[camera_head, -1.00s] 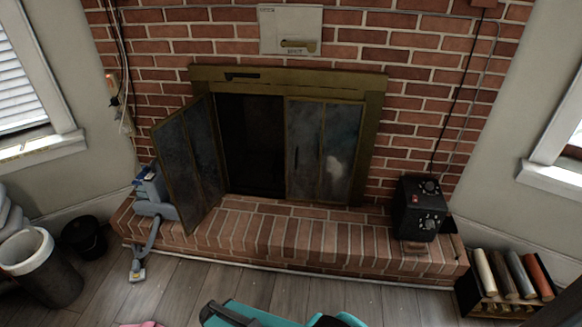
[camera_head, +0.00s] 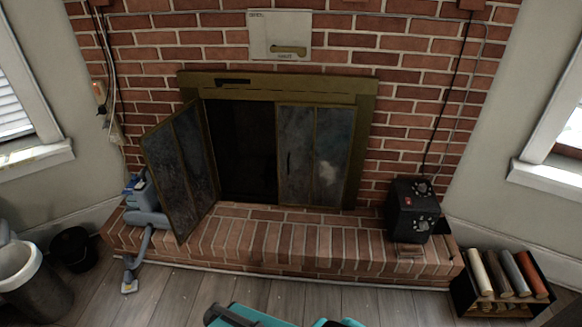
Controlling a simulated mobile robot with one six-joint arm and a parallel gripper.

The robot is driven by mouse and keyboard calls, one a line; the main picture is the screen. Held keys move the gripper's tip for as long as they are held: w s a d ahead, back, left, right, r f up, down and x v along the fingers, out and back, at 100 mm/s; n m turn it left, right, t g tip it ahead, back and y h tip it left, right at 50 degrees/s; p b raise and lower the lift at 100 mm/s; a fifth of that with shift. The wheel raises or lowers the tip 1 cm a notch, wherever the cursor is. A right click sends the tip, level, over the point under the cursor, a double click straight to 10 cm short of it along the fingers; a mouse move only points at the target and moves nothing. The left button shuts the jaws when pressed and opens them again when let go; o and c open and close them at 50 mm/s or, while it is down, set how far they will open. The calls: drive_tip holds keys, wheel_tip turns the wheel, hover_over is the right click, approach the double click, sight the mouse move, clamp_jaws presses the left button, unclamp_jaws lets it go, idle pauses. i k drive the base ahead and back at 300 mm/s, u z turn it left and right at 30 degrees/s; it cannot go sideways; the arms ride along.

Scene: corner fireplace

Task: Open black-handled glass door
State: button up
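The brick fireplace has a brass-coloured frame (camera_head: 290,88) with glass doors. The left glass door (camera_head: 182,170) stands swung outward over the hearth, and the dark firebox (camera_head: 240,150) shows beside it. The right glass door (camera_head: 315,155), in two panels, is shut across the opening. A thin black handle (camera_head: 289,163) is on its left panel. My gripper is not in view, so its state is hidden.
The raised brick hearth (camera_head: 290,240) carries a black box with knobs (camera_head: 412,210) at right and a grey-blue vacuum-like device (camera_head: 145,205) at left. A log rack (camera_head: 500,283) stands at right, bins (camera_head: 72,248) at left. Teal objects (camera_head: 255,316) show at the bottom edge.

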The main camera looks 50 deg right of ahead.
sight(296, 126)
drive_tip(key=i, duration=0.85)
drive_tip(key=u, duration=0.05)
